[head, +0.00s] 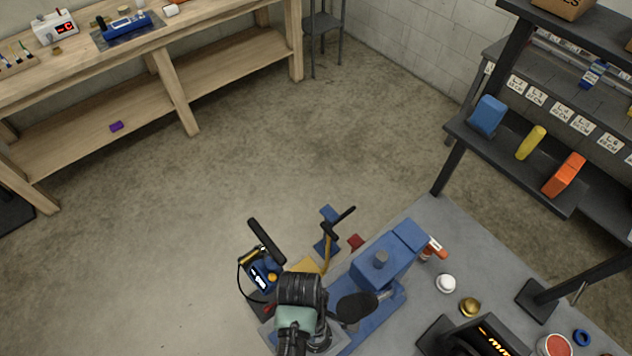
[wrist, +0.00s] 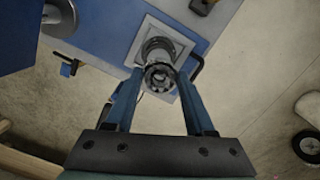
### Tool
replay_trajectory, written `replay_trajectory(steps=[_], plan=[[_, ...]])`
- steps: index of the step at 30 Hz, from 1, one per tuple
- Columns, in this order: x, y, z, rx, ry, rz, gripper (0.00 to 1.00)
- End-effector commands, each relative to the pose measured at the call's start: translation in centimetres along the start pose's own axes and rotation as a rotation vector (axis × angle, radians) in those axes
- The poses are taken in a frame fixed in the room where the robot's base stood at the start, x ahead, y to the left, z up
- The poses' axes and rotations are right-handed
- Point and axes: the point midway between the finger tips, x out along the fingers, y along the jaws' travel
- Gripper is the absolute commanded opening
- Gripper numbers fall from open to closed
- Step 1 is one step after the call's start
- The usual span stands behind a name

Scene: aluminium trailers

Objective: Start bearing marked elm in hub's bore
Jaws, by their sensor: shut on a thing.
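In the wrist view, my gripper (wrist: 160,74) has its two blue fingers closed on a dark, ring-shaped bearing (wrist: 160,80). Its mark cannot be read. A grey metal round part, seemingly the hub (wrist: 157,46), shows just beyond the bearing, against a light plate on a blue body. The bearing overlaps it in this view. I cannot tell whether they touch or whether the bearing is inside the bore. In the head view, my dark and teal arm is beside a blue machine (head: 378,268) at the bench's near end and hides the bearing and hub.
The grey bench (head: 425,220) holds a white round piece (head: 446,283), a brass piece (head: 469,307), a blue ring (head: 582,337) and a black display (head: 485,340). A dark rack (head: 470,135) stands right. A wooden bench (head: 225,70) is at upper left.

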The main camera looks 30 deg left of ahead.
Motion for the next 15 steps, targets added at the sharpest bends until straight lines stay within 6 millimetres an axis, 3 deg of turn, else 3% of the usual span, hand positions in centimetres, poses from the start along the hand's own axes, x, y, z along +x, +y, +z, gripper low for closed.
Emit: replay_trajectory(steps=[15], plan=[[4.2,0.1,-0.5,0.003,0.0,0.001,0.0]])
